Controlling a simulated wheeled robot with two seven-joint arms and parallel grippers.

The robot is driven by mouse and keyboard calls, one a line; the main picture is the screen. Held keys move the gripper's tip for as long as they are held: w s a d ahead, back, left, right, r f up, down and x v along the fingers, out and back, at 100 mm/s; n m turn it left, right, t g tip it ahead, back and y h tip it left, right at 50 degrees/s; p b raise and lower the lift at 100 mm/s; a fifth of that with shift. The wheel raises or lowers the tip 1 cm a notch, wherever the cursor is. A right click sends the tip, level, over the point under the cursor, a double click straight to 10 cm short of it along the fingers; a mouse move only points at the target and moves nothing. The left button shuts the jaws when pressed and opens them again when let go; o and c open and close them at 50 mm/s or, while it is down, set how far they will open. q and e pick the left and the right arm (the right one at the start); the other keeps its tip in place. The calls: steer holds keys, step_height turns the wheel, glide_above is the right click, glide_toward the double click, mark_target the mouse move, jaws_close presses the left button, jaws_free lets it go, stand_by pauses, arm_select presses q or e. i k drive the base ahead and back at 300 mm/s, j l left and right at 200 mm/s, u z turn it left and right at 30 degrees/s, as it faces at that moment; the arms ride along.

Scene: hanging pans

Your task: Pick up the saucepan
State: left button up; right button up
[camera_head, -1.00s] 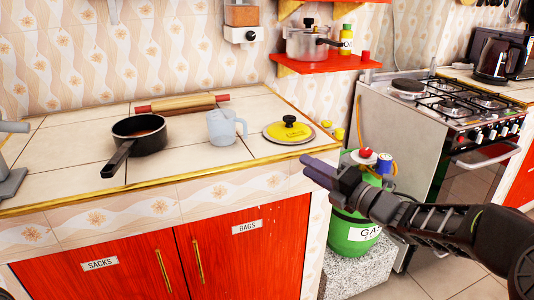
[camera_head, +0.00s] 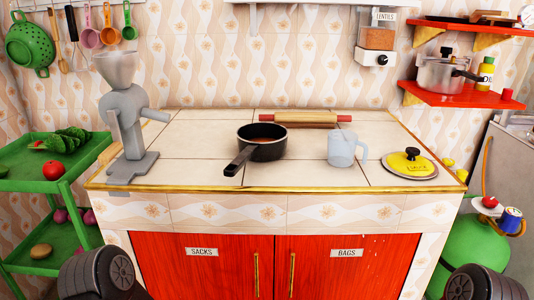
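The black saucepan (camera_head: 262,149) sits upright on the tiled counter, left of the middle. Its dark handle (camera_head: 240,162) points toward the front edge and to the left. Something brown shows inside the pan. Neither gripper shows now. Only dark round parts of my arms show at the bottom left and bottom right corners, well below and in front of the counter. Nothing touches the saucepan.
A grey grinder (camera_head: 128,120) stands left of the saucepan. A clear jug (camera_head: 343,149) and a yellow lid (camera_head: 409,163) are to its right, a rolling pin (camera_head: 304,119) behind. Another lidded pot (camera_head: 442,75) is on a red shelf. A green rack (camera_head: 62,182) stands left.

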mark_target(252, 154)
steer(key=i+l+u, duration=0.1)
steer(key=l+u, duration=0.15)
steer(key=l, duration=0.85)
steer(key=l+u, duration=0.2)
steer(key=l, duration=0.95)
steer(key=k+l+u, duration=0.1)
steer(key=l+u, duration=0.15)
steer(key=l, duration=0.85)
